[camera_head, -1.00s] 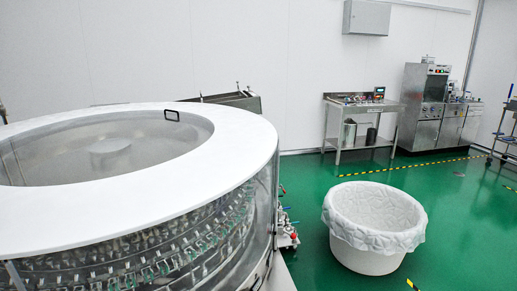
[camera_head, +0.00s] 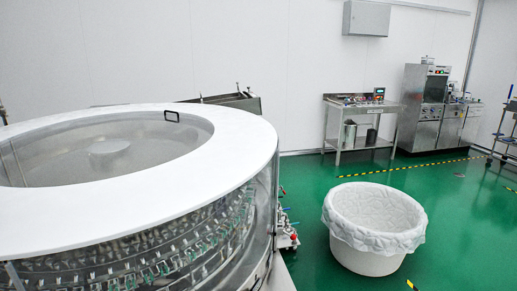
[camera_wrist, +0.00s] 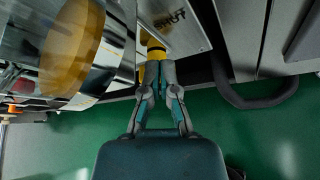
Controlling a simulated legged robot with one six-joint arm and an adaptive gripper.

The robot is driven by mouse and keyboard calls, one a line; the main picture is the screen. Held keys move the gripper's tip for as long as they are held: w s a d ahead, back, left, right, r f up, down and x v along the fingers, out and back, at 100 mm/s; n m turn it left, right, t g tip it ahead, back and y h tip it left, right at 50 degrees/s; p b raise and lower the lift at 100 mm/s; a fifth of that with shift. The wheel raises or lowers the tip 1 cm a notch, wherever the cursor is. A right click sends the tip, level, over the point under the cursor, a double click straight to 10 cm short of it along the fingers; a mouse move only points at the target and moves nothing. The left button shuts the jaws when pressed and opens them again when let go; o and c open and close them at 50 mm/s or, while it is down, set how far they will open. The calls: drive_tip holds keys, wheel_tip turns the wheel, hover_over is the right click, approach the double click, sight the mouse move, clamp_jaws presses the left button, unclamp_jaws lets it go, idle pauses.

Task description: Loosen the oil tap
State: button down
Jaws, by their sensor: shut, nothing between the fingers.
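My gripper (camera_wrist: 159,70) shows in the wrist view, its two grey and teal fingers pointing up the picture. Its fingertips are together, with nothing held between them. A yellow part (camera_wrist: 154,45), possibly the oil tap's handle, is just beyond the fingertips; yellow also shows beside the left fingertip. I cannot tell whether the fingers touch it. A metal plate (camera_wrist: 180,30) lettered "SHUT" is right beside the yellow part. The fingers and plate hide part of it. In the head view, small taps with red parts (camera_head: 288,238) are on the washer's right side; my gripper is not seen there.
The round washer (camera_head: 225,150) with a white rim fills the left. A lined white tub (camera_head: 365,262) stands on the green floor to its right. A dark curved bar (camera_wrist: 262,101) and grey panels are right of my fingers; a shiny cylinder (camera_wrist: 112,45) is left.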

drive_tip(key=shift+s+a+r, duration=0.1)
drive_tip(key=shift+a+r, duration=0.05)
drive_tip(key=shift+a, duration=0.1)
idle(0.6)
drive_tip(key=s, duration=0.2)
drive_tip(key=s+d, duration=0.1)
drive_tip(key=s, duration=0.2)
drive_tip(key=shift+s+d+r, duration=0.35)
drive_tip(key=shift+d, duration=0.1)
